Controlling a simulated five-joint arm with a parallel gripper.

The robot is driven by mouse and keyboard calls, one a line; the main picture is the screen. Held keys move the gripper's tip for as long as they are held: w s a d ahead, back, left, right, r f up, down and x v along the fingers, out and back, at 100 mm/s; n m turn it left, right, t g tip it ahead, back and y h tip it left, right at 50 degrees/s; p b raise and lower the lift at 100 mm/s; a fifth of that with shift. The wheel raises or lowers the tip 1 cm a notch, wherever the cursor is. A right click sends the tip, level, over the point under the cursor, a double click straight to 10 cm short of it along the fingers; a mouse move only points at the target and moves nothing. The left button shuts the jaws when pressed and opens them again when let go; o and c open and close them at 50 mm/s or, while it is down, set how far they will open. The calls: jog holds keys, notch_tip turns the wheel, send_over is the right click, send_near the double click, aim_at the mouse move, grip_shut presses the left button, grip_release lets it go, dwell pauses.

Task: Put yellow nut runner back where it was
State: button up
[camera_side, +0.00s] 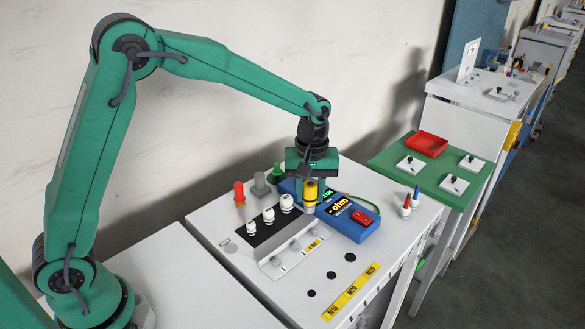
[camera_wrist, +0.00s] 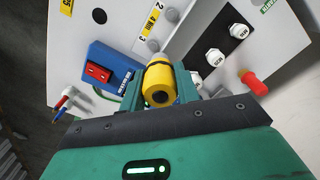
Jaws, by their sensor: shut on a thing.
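The yellow nut runner (camera_side: 310,191) is a short upright cylinder with a dark top, between the jaws of my gripper (camera_side: 311,181). It stands out in front of the blue meter's left part in the side view; I cannot tell whether its lower end touches anything. In the wrist view the yellow nut runner (camera_wrist: 159,83) sits between both fingers of my gripper (camera_wrist: 161,88), which is shut on it. A red nut runner (camera_side: 239,194), a grey one (camera_side: 261,185) and a green one (camera_side: 276,172) stand at the back left of the white table.
White capped pieces (camera_side: 268,215) stand on a black strip. Dark round holes (camera_side: 331,275) mark the front tabletop.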

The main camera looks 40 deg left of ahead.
jog(key=s+a+r, duration=0.3)
jog(key=s+a, duration=0.6)
jog(key=s, duration=0.5)
jog(key=shift+s+a, duration=0.25)
jog(key=shift+a, duration=0.05)
jog(key=shift+w+a+f, duration=0.4)
jog(key=shift+a+f, duration=1.4)
jog(key=shift+a, duration=0.1)
jog(key=shift+w+a+f, duration=0.45)
jog(key=shift+a+f, duration=1.4)
jog(key=shift+a, duration=0.05)
jog(key=shift+w+a+f, duration=0.4)
jog(key=shift+a+f, duration=1.4)
jog(key=shift+a, duration=0.1)
jog(key=shift+f, duration=0.1)
jog(key=o, duration=1)
jog(key=shift+c, duration=0.2)
